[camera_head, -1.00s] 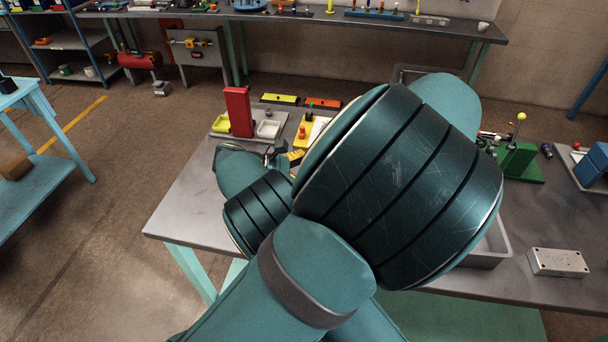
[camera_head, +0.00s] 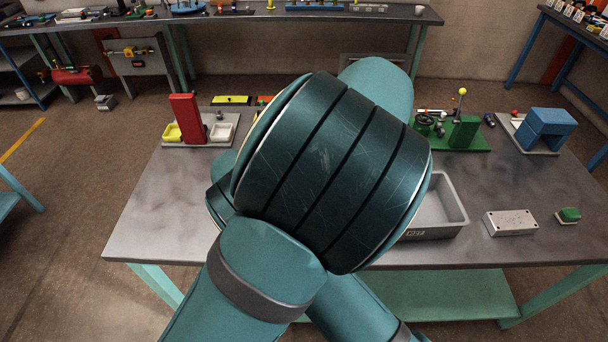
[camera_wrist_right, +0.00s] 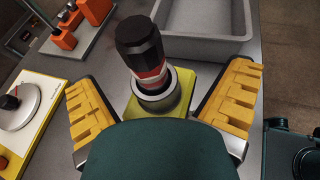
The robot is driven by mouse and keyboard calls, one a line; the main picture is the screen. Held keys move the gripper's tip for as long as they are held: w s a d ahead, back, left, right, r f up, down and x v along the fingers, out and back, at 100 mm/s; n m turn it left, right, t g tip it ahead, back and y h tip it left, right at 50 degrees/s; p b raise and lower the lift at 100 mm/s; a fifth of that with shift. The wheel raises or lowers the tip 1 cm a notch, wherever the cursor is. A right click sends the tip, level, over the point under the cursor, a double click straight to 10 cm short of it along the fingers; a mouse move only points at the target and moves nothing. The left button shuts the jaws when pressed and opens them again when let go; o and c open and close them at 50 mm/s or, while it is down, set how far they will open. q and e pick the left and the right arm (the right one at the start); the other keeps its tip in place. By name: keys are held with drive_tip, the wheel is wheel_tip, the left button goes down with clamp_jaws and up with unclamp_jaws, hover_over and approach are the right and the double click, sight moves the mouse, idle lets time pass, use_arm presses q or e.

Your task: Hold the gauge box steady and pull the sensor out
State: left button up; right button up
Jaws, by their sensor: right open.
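In the right wrist view, the sensor (camera_wrist_right: 140,45) is a dark ribbed cylinder with a red and white band. It sits in a metal collar on a small yellow block (camera_wrist_right: 184,82), which looks like the gauge box. My right gripper (camera_wrist_right: 160,85) is open, with one yellow-padded finger to each side of the sensor and block, apart from them. My dark teal wrist part hides the near side of the block. In the head view, my large teal arm hides the gauge box, the sensor and the right gripper. My left gripper is not seen.
A grey bin (camera_head: 459,206) lies right of my arm; it also shows in the wrist view (camera_wrist_right: 205,47). A red upright block (camera_head: 187,118), green fixture (camera_head: 464,132), blue block (camera_head: 547,128) and metal block (camera_head: 510,222) stand on the table. Its left front (camera_head: 160,220) is clear.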

clamp_jaws()
drive_tip(key=shift+f, duration=0.1)
drive_tip(key=shift+s, duration=0.1)
